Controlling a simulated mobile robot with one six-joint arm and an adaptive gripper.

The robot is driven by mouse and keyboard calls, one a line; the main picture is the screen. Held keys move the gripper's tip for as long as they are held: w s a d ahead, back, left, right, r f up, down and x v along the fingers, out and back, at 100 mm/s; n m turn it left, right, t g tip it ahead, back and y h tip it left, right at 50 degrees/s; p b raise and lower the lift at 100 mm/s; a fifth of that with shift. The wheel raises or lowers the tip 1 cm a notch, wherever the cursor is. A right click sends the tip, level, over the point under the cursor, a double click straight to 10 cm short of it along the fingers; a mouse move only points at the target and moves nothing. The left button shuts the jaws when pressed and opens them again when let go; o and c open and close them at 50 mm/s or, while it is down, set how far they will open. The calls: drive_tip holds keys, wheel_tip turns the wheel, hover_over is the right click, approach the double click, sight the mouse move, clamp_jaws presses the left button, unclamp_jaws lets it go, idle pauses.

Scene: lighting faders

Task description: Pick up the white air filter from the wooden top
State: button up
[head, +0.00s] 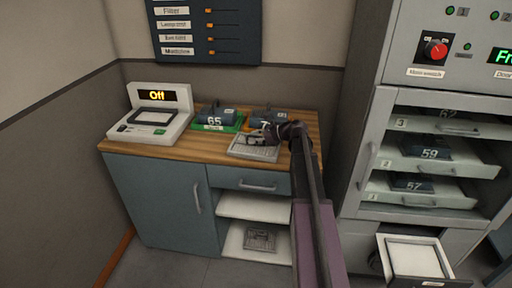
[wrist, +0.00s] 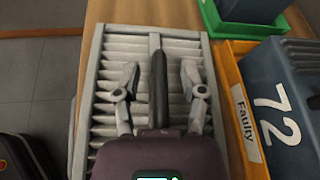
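The white air filter (head: 250,153) lies flat near the front edge of the wooden top (head: 180,153). In the wrist view the slatted filter (wrist: 108,72) fills the middle, with a pale centre rib. My gripper (head: 262,138) is over the filter in the head view. In the wrist view the two fingers of my gripper (wrist: 160,68) are apart, one on each side of a dark bar lying along the filter's middle. I cannot tell whether the fingers touch the filter. My gripper hides its near part.
A yellow tray marked Faulty (wrist: 233,85) holds a dark block numbered 72 (wrist: 285,110), close right of the filter. A green tray (head: 208,129) holds block 65 (head: 215,117). A display device reading Off (head: 150,122) stands left. Another slatted panel (head: 260,239) lies on a lower shelf.

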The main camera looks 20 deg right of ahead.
clamp_jaws()
drive_tip(key=shift+r, duration=0.1)
wheel_tip(320, 180, up, 3)
drive_tip(key=p, duration=0.3)
drive_tip(key=shift+r, duration=0.15)
drive_tip(key=shift+s+d+r+p, duration=0.15)
drive_tip(key=shift+s+r+p, duration=0.15)
drive_tip(key=shift+p, duration=0.2)
drive_tip(key=s+d, duration=0.3)
drive_tip(key=s, duration=0.4)
drive_tip(key=s+d+p, duration=0.1)
drive_tip(key=s+d, duration=0.3)
drive_tip(key=s, duration=0.2)
drive_tip(key=shift+s+r, duration=0.4)
drive_tip(key=shift+r, duration=0.05)
